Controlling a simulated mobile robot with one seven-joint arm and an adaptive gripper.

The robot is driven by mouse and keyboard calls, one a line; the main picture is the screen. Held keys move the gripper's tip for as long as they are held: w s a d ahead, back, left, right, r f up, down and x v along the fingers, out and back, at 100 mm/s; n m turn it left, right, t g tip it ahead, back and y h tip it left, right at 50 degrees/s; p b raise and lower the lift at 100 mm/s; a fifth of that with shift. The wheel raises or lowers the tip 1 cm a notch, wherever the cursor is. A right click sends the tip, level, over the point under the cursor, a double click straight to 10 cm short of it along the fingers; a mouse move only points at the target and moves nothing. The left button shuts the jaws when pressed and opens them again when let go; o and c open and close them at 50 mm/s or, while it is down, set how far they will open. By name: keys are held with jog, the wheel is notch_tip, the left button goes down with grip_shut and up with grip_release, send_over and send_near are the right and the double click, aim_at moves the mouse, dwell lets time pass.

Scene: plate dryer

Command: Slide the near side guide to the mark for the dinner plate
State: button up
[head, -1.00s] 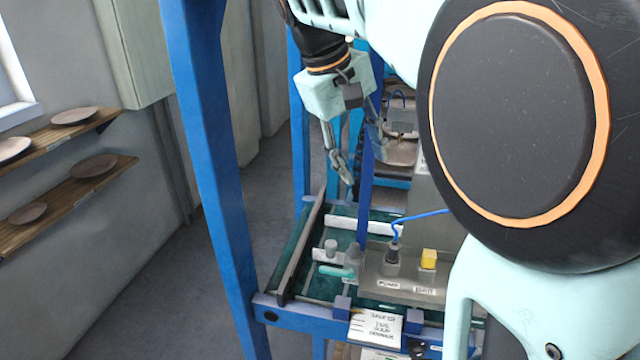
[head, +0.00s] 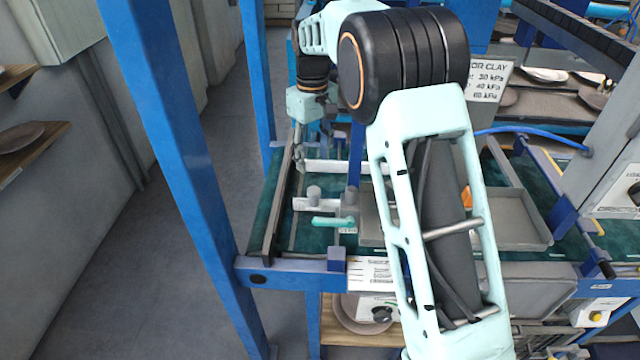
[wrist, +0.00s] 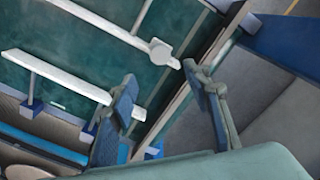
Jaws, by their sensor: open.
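The near side guide (head: 316,204) is a white bar with a grey knob, lying across the left part of the green belt (head: 262,222). A teal lever (head: 333,222) is beside it, with a small, unreadable label (head: 348,230). The far white guide (head: 345,167) lies behind it. My gripper (head: 312,150) is beyond the near guide, by the far guide's left end, and holds nothing. In the wrist view my open fingers (wrist: 160,75) are apart over the belt's edge. The near guide's knob (wrist: 162,51) shows above them, and the far guide (wrist: 60,78) is at left.
A dark rail (head: 280,205) edges the belt's left side. A blue post (head: 170,160) stands in front at left. A grey tray (head: 520,220) sits at right. My arm hides the middle of the belt. The floor at left is clear.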

aim_at(314, 190)
notch_tip(314, 190, down, 10)
jog(key=shift+f, duration=0.1)
dwell(0.4)
jog(key=shift+c, duration=0.4)
grip_shut()
